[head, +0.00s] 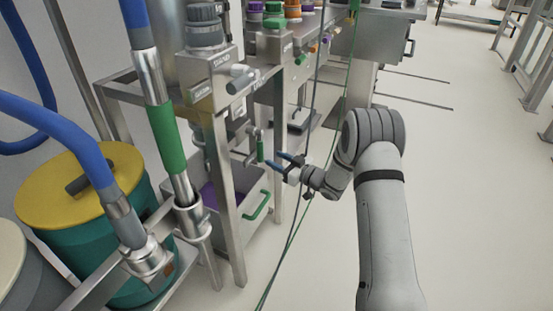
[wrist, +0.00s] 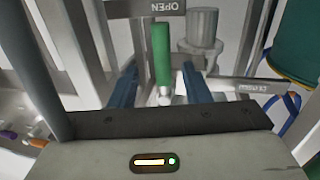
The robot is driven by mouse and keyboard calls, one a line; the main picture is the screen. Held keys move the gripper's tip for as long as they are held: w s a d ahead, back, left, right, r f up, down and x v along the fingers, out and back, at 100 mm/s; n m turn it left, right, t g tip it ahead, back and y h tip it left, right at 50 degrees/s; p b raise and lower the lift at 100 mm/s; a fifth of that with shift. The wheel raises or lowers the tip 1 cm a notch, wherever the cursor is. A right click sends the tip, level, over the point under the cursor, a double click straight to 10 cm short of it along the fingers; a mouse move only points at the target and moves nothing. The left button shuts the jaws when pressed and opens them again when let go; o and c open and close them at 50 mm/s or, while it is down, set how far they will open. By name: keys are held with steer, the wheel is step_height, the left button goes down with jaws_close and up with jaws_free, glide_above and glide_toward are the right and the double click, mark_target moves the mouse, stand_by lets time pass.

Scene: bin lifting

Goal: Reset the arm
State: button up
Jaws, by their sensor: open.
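My gripper (head: 276,163) reaches left from my grey arm towards the metal frame. Its two blue fingers are apart, with nothing clamped between them. A green lever handle (head: 260,146) on the frame is just beyond the fingertips. In the wrist view the green handle (wrist: 161,52) appears between the two blue fingers of my gripper (wrist: 160,72), with a gap on each side. I cannot tell its exact depth from the fingertips.
A metal bin with a green handle (head: 257,206) sits low inside the frame (head: 223,200). Thin green and dark cables hang close to my gripper. A green drum with a yellow lid (head: 85,180) and blue hoses stand at left.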

steer(key=d+r+m+t+h+p, duration=0.1)
steer(key=d+r+h+p, duration=0.15)
steer(key=r, duration=0.35)
steer(key=w+d+r+m+t+h+p, duration=0.1)
steer(key=d+r+h+p, duration=0.1)
steer(key=r+p, duration=0.25)
steer(key=d+r+m+h+p, duration=0.1)
steer(key=d+r+h+p, duration=0.15)
steer(key=r, duration=0.45)
steer(key=s+d+r+m+h+p, duration=0.25)
steer(key=s+d+r+p, duration=0.2)
steer(key=r, duration=0.35)
steer(key=s+d+r+m+h+p, duration=0.1)
steer(key=s+d+r+h+p, duration=0.25)
steer(key=r+p, duration=0.4)
steer(key=s+d+r+m+g+h+p, duration=0.4)
steer(key=s+r+p, duration=0.5)
steer(key=s+r, duration=0.6)
steer(key=s+r+g+y+p, duration=0.1)
steer(key=s+r+g+p, duration=0.1)
steer(key=s, duration=0.7)
steer(key=s+r+g+y+p, duration=0.1)
steer(key=s+r+g+p, duration=0.1)
steer(key=s, duration=0.8)
steer(key=shift+s+a+m+g+p, duration=0.2)
steer(key=shift+m+g+p, duration=0.4)
steer(key=shift+p, duration=0.65)
steer(key=shift+w, duration=0.1)
steer(key=shift+c, duration=0.7)
steer(key=shift+d, duration=0.1)
